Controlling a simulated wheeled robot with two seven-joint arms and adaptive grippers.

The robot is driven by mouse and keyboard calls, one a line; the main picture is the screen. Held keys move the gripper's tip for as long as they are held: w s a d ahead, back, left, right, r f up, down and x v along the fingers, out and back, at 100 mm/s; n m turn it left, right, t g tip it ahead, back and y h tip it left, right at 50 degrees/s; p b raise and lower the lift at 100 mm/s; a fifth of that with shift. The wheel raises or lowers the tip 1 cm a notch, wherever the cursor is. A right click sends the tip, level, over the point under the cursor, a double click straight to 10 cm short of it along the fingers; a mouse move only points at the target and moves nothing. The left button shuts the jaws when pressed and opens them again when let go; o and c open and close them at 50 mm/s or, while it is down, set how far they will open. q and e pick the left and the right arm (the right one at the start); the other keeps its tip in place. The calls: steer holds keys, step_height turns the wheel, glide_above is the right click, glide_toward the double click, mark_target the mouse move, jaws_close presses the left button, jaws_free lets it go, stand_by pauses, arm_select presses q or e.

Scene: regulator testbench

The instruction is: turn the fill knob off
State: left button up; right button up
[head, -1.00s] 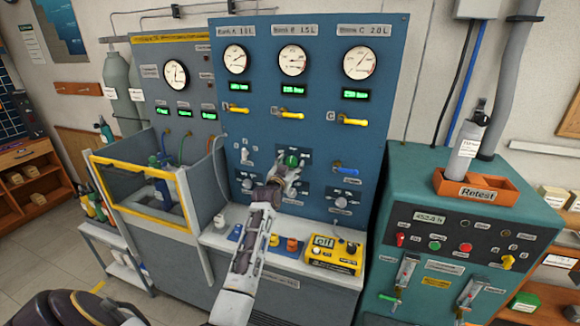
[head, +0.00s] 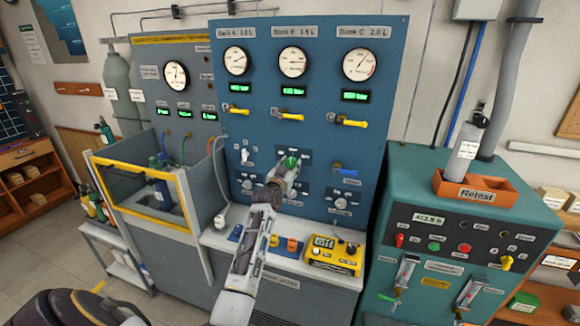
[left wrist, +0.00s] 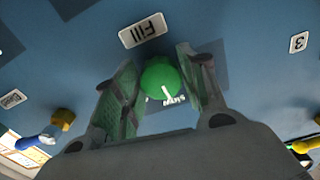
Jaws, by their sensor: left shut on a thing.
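The fill knob is round and green with a white pointer mark; it sits on the blue panel in the head view (head: 290,161). In the left wrist view the knob (left wrist: 160,76) lies between the two fingers of my left gripper (left wrist: 163,85), with the pointer mark slanting to the lower right. The white FILL label (left wrist: 143,30) is just above it there. My left gripper (head: 286,168) is shut on the knob and partly covers it in the head view. The small lettering by the knob is too blurred to read. My right gripper is not in view.
Yellow valve handles (head: 293,118) sit above the knob, and a blue-handled valve (head: 345,170) is to its right. Below are a ledge with small coloured parts and a yellow meter (head: 334,255). A teal cabinet (head: 460,200) stands at right, a yellow-framed guard (head: 140,190) at left.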

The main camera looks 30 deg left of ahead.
arm_select(q)
steer(key=shift+r+n+p, duration=0.1)
steer(key=shift+n+p, duration=0.35)
steer(key=shift+n, duration=0.55)
steer(key=n+p, duration=0.3)
steer(key=n, duration=0.2)
steer(key=shift+d, duration=0.15)
steer(key=n+p, duration=0.1)
steer(key=n, duration=0.2)
steer(key=shift+p, duration=0.3)
steer(key=shift+n, duration=0.4)
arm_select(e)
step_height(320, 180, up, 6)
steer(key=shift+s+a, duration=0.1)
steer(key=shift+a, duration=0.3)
arm_select(q)
steer(key=o, duration=1)
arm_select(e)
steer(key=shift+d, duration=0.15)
